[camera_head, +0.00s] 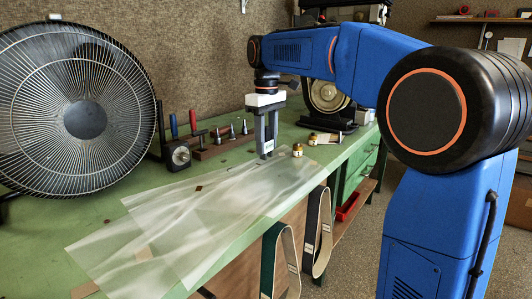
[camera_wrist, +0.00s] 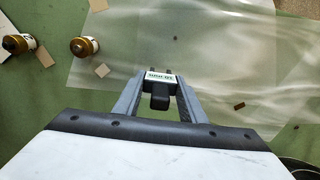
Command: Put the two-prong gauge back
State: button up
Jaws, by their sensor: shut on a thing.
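My gripper (camera_head: 265,153) points down over the green bench, beside the far end of the clear plastic sheets. It is shut on the two-prong gauge, a small black piece with a white label (camera_wrist: 160,77) that shows between the fingers in the wrist view. Two short prongs stick out past the label, away from the palm. The label's print is too small to read surely. In the head view the gauge shows only as a pale patch (camera_head: 268,146) between the fingers. I cannot tell whether it touches the bench.
Clear sheets (camera_head: 190,215) cover the bench front. A wooden rack (camera_head: 222,143) with several metal pieces stands behind, beside a dial gauge (camera_head: 180,155) and a large fan (camera_head: 85,120). Small brass-capped jars (camera_head: 298,150) stand right of my gripper. Belts (camera_head: 317,230) hang at the front edge.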

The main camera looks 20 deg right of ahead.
aim_at(267, 152)
jog(key=shift+f, duration=1.65)
jog(key=shift+f, duration=0.1)
jog(key=o, duration=1.1)
notch_tip(267, 152, up, 12)
jog(key=shift+r, duration=0.15)
